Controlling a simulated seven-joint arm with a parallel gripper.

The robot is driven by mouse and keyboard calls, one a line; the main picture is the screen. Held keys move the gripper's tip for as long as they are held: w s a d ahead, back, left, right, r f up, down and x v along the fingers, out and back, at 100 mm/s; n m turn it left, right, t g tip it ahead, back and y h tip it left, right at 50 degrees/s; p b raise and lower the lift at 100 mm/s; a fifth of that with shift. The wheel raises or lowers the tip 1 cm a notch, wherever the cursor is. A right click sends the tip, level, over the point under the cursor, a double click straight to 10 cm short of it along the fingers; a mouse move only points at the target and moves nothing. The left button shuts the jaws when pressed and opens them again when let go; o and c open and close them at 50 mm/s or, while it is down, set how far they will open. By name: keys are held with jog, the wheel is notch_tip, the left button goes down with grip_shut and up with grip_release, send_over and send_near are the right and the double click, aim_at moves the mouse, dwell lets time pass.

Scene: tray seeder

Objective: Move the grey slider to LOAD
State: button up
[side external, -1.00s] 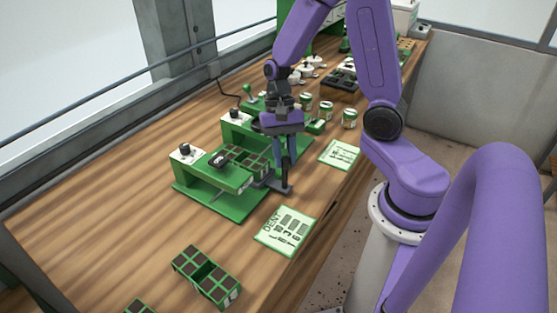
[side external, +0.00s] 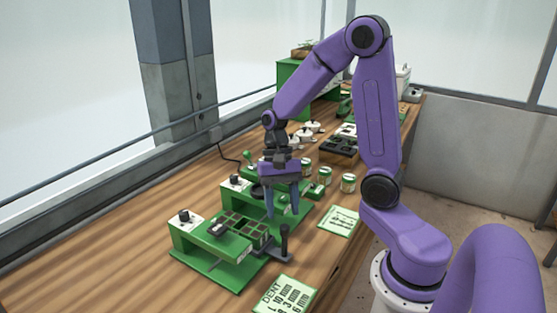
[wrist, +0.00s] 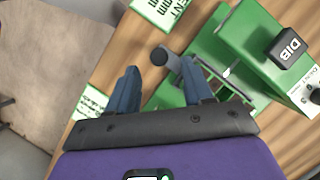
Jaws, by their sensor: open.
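The grey slider (side external: 283,243) has an upright dark handle with a round top and stands at the right front edge of the green seeder (side external: 222,277). In the wrist view the handle of the slider (wrist: 160,56) shows just beyond my fingertips, between them. My gripper (side external: 283,213) is open and empty, pointing down above the slider, apart from it. It also shows in the wrist view (wrist: 158,68). A green tray with dark cells (side external: 240,228) sits on the seeder beside the slider. No LOAD mark is readable.
A black DIB block (wrist: 288,47) sits on the seeder's green bridge. A dial (side external: 183,216) stands at its left. White-green cards (side external: 284,297) and (side external: 339,221) lie near the table's front edge. Cans (side external: 348,183) stand behind. The wooden table at left is clear.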

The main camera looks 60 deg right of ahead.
jog(key=v, duration=1.3)
jog(key=s+a+f+n+t+h, duration=0.1)
jog(key=s+a+f+n, duration=0.2)
jog(key=s+n, duration=0.6)
jog(key=s+a+f+n+t+h, duration=0.1)
jog(key=s+a+f+n+t, duration=0.1)
jog(key=s+a+f+n, duration=0.2)
jog(key=s+a+n, duration=0.3)
jog(key=s+n, duration=0.2)
jog(key=n, duration=0.3)
jog(key=shift+s+a+f+n+h, duration=0.2)
jog(key=shift+f+n+h, duration=0.1)
jog(key=shift+h, duration=0.1)
dwell(0.6)
